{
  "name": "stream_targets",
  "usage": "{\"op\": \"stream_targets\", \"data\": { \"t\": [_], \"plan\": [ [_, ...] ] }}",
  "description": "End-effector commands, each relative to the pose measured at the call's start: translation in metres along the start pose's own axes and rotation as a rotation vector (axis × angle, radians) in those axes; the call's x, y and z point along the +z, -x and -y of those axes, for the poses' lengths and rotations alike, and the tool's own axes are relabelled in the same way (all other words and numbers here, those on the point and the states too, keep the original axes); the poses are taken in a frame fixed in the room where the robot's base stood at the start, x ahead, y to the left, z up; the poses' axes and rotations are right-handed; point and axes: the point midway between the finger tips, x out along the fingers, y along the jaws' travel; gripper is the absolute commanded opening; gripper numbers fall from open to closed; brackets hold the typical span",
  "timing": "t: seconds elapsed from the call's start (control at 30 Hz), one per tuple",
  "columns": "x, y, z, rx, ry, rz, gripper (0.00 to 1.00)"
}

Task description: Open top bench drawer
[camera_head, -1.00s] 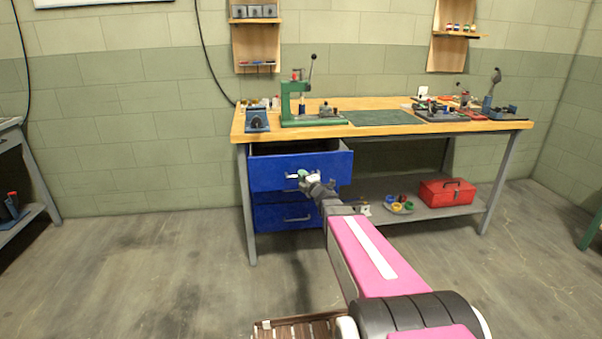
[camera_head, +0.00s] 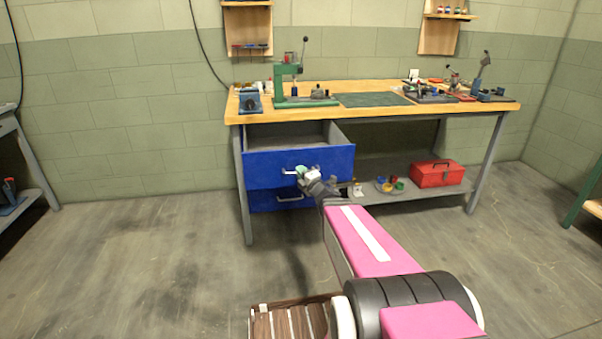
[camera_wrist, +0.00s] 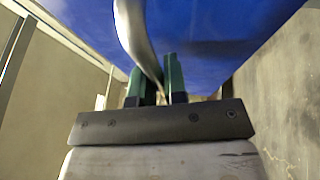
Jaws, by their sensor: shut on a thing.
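The top bench drawer (camera_head: 270,168) is blue and stands pulled out from under the left end of the workbench (camera_head: 380,104), its grey inside showing from above. My gripper (camera_head: 303,172) is at the drawer's front, shut on its metal handle (camera_head: 290,172). In the wrist view the curved handle (camera_wrist: 137,38) runs down between the green fingers of my gripper (camera_wrist: 157,85), with the blue drawer front (camera_wrist: 210,45) behind it. Part of the handle is hidden by the gripper.
A lower blue drawer (camera_head: 265,199) is shut beneath. A red toolbox (camera_head: 436,175) and a plate of coloured parts (camera_head: 390,185) are on the lower shelf. Tools, including a green press (camera_head: 287,85), stand on the bench top. The floor in front at left is clear.

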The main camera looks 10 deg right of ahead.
Motion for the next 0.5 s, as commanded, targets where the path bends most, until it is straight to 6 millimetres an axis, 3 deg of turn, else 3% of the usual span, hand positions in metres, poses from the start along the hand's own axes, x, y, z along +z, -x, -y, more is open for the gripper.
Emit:
{"op": "stream_targets", "data": {
  "t": [0.07, 0.1, 0.5],
  "plan": [
    [0.0007, -0.0003, 0.0010, -0.003, 0.000, 0.002, 0.00],
    [0.0007, -0.0003, 0.0010, -0.003, 0.000, 0.002, 0.22],
    [0.0000, 0.0074, 0.0000, -0.002, 0.000, 0.001, 0.23]
  ]
}}
